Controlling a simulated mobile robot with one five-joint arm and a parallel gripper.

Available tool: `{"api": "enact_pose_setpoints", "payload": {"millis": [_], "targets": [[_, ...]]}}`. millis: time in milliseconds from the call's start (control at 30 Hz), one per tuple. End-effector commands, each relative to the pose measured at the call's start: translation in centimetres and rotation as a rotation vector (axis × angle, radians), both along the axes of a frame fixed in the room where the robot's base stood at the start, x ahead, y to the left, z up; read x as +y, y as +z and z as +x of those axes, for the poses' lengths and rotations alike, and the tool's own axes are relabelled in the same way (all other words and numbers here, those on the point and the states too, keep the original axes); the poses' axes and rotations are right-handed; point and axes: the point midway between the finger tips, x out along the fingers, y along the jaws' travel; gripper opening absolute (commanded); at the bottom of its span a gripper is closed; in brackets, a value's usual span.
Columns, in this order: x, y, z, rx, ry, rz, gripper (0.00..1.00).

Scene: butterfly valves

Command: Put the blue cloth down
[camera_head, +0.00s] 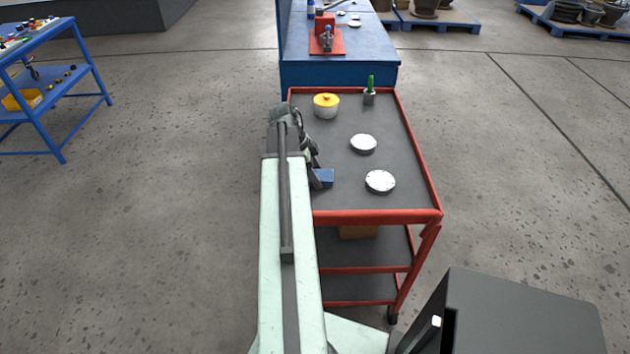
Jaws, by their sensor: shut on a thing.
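My gripper (315,178) is shut on the blue cloth, at the end of my pale arm. The cloth is over the dark tray top (390,120); I cannot tell whether it touches the surface.
On the red-rimmed cart stand a yellow-lidded pot (326,105), a grey cup with a green item (370,91), and two pale discs (363,144), (380,181). A blue workbench (340,76) stands behind. A blue shelf (55,85) is far left.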

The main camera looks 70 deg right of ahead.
Motion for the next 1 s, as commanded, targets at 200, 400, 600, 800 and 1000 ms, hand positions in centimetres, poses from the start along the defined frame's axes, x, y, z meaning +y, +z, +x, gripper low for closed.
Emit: {"api": "enact_pose_setpoints", "payload": {"millis": [200, 400, 600, 800, 1000], "targets": [[0.0, -0.3, 0.0, 0.000, -0.001, 0.000, 0.26], [0.0, -0.1, -0.1, 0.000, -0.001, 0.000, 0.80], [0.0, -0.1, -0.1, 0.000, -0.001, 0.000, 0.80], [0.0, 1.3, 0.2, 0.000, -0.001, 0.000, 0.80], [0.5, 4.9, 1.4, 0.000, -0.001, 0.000, 0.80]]}}
